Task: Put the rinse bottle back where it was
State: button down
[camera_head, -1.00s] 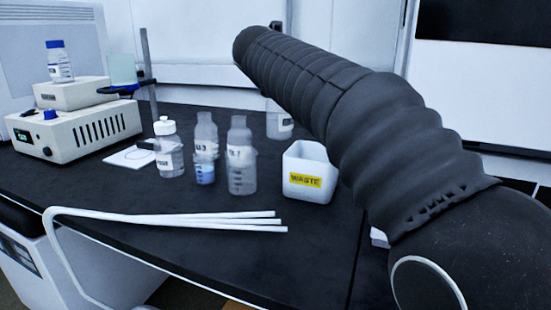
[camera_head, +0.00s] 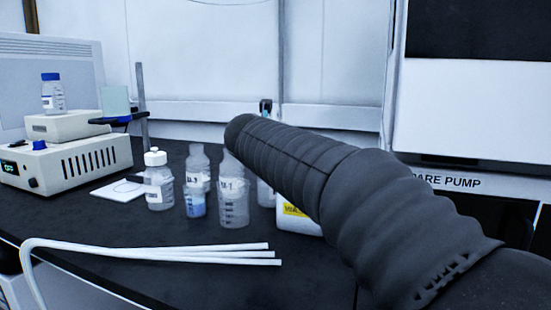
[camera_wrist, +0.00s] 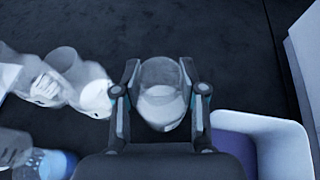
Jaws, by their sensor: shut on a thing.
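My gripper (camera_wrist: 159,80) is shut on a clear bottle, taken as the rinse bottle (camera_wrist: 160,106), with whitish contents. One finger lies on each side of it in the wrist view. In the head view only a strip of this bottle (camera_head: 265,193) shows, between the clear bottles and the waste box, and my arm covers the rest. Its label cannot be read. Whether its base touches the bench cannot be told. The gripper's fingers are hidden in the head view.
The white waste box (camera_head: 300,222) stands close on the right. Clear bottles and beakers (camera_head: 233,207) stand close on the left, with a white-capped bottle (camera_head: 158,182) beyond. White tubes (camera_head: 200,253) lie in front. A stirrer unit (camera_head: 65,160) is at far left. Dark bench behind is clear.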

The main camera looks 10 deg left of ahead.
jog(key=c, duration=0.7)
grip_release()
jog(key=shift+f, duration=0.1)
jog(key=shift+o, duration=0.2)
jog(key=v, duration=1.2)
jog(key=shift+p, duration=0.4)
